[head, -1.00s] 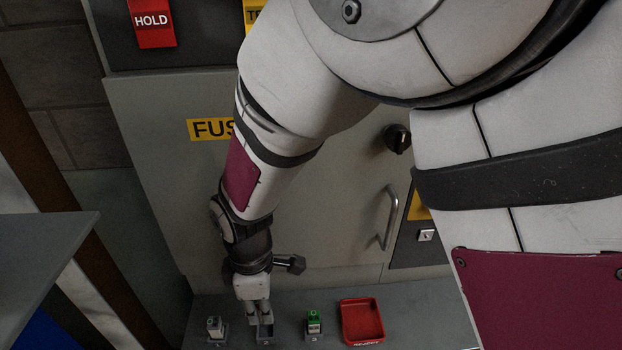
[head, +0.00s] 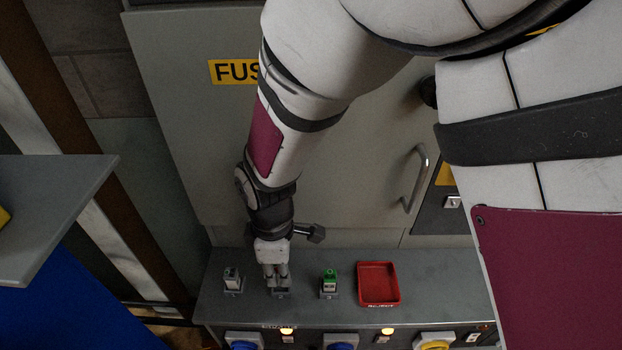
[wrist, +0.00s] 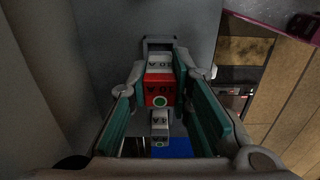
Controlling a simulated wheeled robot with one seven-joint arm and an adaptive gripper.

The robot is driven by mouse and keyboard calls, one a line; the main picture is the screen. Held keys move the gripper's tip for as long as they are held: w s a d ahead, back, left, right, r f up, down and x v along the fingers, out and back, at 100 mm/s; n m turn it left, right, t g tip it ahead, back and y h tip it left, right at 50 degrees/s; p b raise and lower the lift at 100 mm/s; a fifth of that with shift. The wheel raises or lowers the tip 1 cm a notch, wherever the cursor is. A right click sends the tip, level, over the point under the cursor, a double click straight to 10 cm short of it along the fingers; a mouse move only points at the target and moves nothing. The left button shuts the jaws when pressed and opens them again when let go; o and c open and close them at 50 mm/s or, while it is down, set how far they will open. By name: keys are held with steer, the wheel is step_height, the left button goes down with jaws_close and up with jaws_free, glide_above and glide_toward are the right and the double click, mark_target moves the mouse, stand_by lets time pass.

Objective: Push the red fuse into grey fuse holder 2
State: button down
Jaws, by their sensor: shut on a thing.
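In the head view the fingers hide the fuse. They stand right over the middle grey fuse holder (head: 281,292) on the grey bench ledge. A grey holder frame (wrist: 158,41) shows just beyond the fuse in the wrist view. I cannot tell how far the fuse is inside a holder. The holder number is not readable.
A red reject tray (head: 378,283) lies farther right. The grey cabinet (head: 340,190) rises behind the ledge.

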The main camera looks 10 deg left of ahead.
steer(key=shift+f+b, duration=0.5)
steer(key=shift+f, duration=0.6)
steer(key=shift+f+b, duration=0.3)
steer(key=shift+f, duration=0.3)
stand_by(1.5)
steer(key=c, duration=1.4)
jaws_free()
steer(key=shift+o, duration=0.2)
step_height(320, 180, up, 12)
